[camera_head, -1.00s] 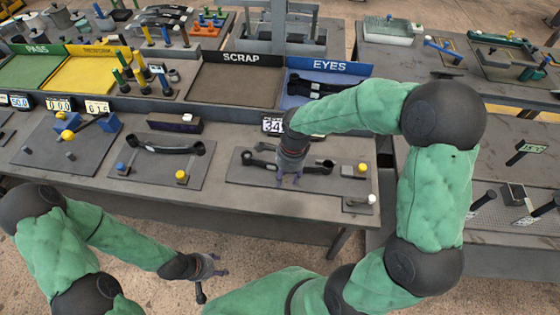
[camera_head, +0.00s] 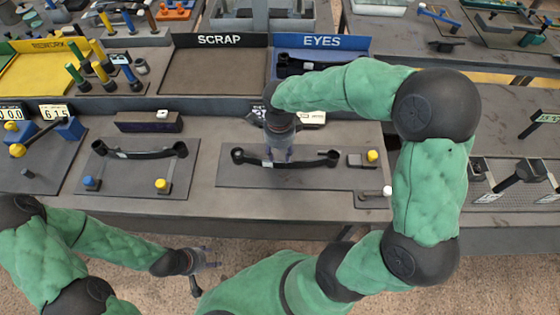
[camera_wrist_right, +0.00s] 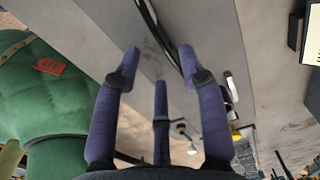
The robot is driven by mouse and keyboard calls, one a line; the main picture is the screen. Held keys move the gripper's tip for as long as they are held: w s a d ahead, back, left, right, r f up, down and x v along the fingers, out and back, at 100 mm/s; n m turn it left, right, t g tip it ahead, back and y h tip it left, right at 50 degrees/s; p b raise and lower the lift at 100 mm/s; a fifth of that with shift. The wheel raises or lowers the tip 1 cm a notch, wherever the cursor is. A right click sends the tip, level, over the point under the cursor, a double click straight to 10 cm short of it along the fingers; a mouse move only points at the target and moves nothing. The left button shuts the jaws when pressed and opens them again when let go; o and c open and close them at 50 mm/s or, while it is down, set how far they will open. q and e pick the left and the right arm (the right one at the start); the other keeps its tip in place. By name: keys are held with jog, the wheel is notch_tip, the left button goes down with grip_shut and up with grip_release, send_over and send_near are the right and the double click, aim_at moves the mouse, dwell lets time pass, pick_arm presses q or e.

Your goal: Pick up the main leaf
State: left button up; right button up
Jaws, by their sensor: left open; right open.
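A long dark leaf with an eye at each end (camera_head: 312,163) lies on the right-hand grey plate on the bench. A similar dark leaf (camera_head: 140,155) lies on the plate to its left; no readable label tells which is the main leaf. My right gripper (camera_head: 277,158) is open, over the middle of the right-hand leaf and hiding part of it. In the right wrist view a dark strip (camera_wrist_right: 158,32) runs between the spread fingertips (camera_wrist_right: 158,60); the fingers are not closed on it. My left gripper (camera_head: 212,258) is open and empty, below the bench's front edge.
Behind stand a SCRAP tray (camera_head: 215,73), a blue EYES tray (camera_head: 350,47) holding dark parts, and a yellow REWORK tray (camera_head: 38,75). A yellow knob (camera_head: 372,156) and a white-tipped lever (camera_head: 387,191) sit right of the leaf. A dark block (camera_head: 150,122) stands behind the left plate.

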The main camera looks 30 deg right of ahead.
aim_at(280, 162)
jog(key=shift+d+f+b, duration=0.15)
jog(key=shift+f+b, duration=0.75)
jog(key=shift+f, duration=2.35)
grip_shut()
jog(key=shift+r, duration=0.2)
